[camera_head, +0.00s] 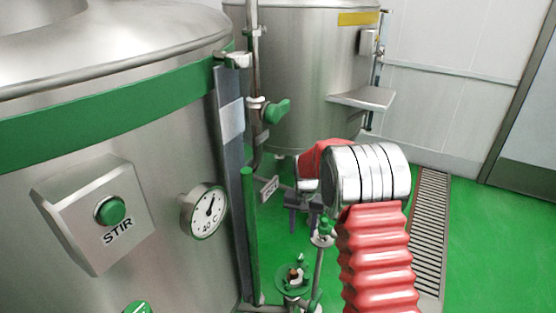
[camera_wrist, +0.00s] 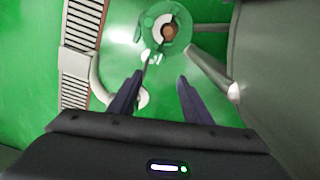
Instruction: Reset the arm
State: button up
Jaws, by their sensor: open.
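My gripper (camera_wrist: 160,90) shows in the wrist view with its two dark fingers spread apart and nothing between them. It points down towards the green floor. In the head view my gripper (camera_head: 303,208) is small and partly hidden behind my red and silver arm. A round green piece with a brown and white centre (camera_wrist: 168,30) lies beyond the fingertips in the wrist view. The same green piece shows low in the head view (camera_head: 294,278), below my gripper and apart from it.
A large steel vat with a green STIR button (camera_head: 110,210) and a dial gauge (camera_head: 204,211) fills the left. A second steel vat (camera_head: 305,80) with a side shelf (camera_head: 362,97) stands behind. A floor grate (camera_head: 430,235) runs at the right, with open green floor beyond it.

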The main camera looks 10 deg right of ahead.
jog(key=s+r+n+t, duration=0.1)
jog(key=s+r+t, duration=0.1)
jog(key=s+r, duration=0.6)
jog(key=s+r+n+t, duration=0.1)
jog(key=s+r+n, duration=0.1)
jog(key=s+r, duration=0.7)
jog(key=s+r+n+t, duration=0.1)
jog(key=s+r, duration=0.8)
jog(key=s, duration=1)
jog(key=shift+a+r+t, duration=0.15)
jog(key=shift+a+t, duration=0.3)
jog(key=shift+t, duration=0.35)
jog(key=shift+s, duration=0.1)
jog(key=shift+c, duration=0.2)
